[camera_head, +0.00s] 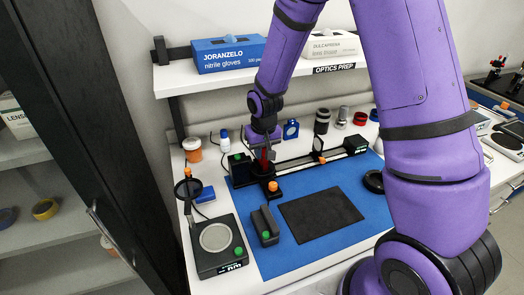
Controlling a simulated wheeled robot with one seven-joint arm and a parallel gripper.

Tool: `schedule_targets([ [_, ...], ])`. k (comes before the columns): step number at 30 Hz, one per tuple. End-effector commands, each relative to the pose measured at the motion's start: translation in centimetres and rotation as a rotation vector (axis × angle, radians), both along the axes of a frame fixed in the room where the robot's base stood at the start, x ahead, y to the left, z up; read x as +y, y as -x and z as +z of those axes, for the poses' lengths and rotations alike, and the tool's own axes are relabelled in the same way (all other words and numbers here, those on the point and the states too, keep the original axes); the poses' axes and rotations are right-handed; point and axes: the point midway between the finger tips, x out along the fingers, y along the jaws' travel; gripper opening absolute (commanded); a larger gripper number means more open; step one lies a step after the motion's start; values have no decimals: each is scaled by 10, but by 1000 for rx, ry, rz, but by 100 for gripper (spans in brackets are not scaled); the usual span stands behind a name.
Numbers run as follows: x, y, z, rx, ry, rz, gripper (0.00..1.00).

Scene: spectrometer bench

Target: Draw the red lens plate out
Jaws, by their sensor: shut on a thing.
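The red lens plate (264,159) shows as a narrow upright strip of red at the dark mount (262,172) on the left part of the optical rail. My gripper (264,149) comes down from above and is shut on the top of the red plate. The gripper covers much of the plate. I cannot tell how deep its lower edge sits in the mount.
The rail (296,159) runs right past a round lens holder (318,144) to a black box (356,144). A magnifier (188,188) stands front left. The dark mat (320,214) is bare.

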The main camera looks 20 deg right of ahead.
Motion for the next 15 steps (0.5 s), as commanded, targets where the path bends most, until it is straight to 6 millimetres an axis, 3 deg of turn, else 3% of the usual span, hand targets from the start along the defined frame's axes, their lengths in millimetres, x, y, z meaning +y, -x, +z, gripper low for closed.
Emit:
schedule_targets([
  [15, 0, 0, 17, -2, 0, 0, 0],
])
